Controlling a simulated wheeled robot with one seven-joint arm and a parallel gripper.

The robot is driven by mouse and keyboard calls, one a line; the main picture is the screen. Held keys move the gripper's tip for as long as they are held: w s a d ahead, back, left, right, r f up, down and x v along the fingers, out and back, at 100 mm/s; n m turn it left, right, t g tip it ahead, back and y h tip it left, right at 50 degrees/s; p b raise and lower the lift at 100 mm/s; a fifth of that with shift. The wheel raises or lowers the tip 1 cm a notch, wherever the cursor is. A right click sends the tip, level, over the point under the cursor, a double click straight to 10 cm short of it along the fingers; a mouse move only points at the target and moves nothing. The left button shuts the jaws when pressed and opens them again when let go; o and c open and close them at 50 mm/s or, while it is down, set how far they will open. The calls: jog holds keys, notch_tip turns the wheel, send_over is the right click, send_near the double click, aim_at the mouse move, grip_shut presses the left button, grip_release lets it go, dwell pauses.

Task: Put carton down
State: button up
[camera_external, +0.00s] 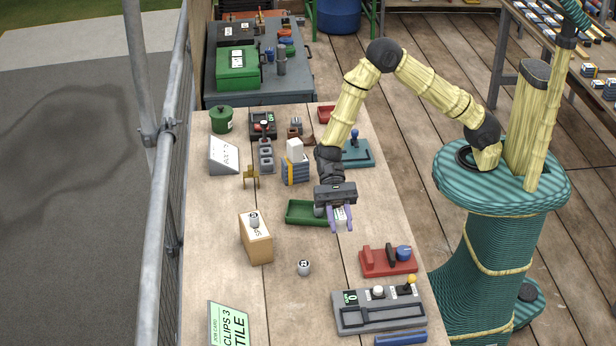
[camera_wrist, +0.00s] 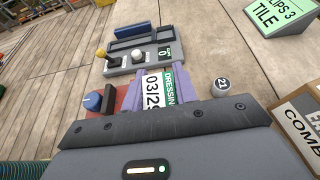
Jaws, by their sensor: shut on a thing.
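My gripper (camera_external: 341,226) points down over the middle of the bench, with its purple fingers shut on a small white carton (camera_external: 341,215). In the wrist view the carton (camera_wrist: 158,90) sits between the fingers, showing a green band lettered "DRESSIN" and black digits, partly cut off. The carton is close to the right end of a green tray (camera_external: 297,211). My gripper hides part of that tray. I cannot tell how high the carton is above the bench.
A tan box (camera_external: 258,243) with a small cylinder on top stands at left. A round white piece (camera_external: 303,268) lies on the bench. A red fixture (camera_external: 388,263) and a grey device (camera_external: 378,312) are at front right. A "CLIPS 3 TILE" card (camera_external: 229,324) is at front left.

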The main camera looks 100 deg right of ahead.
jog(key=s+d+m+t+b, duration=0.2)
jog(key=s+d+t, duration=0.1)
jog(key=d, duration=0.9)
jog(key=s+d+m+t+b, duration=0.2)
jog(key=s+d+m, duration=0.1)
jog(key=d, duration=0.9)
jog(key=shift+s+r+t+h+b, duration=0.15)
jog(key=shift+s+t+h+b, duration=0.25)
jog(key=shift+s, duration=0.3)
jog(key=shift+f+b, duration=0.3)
jog(key=shift+f, duration=2.85)
jog(key=shift+f, duration=0.1)
jog(key=shift+f, duration=1.75)
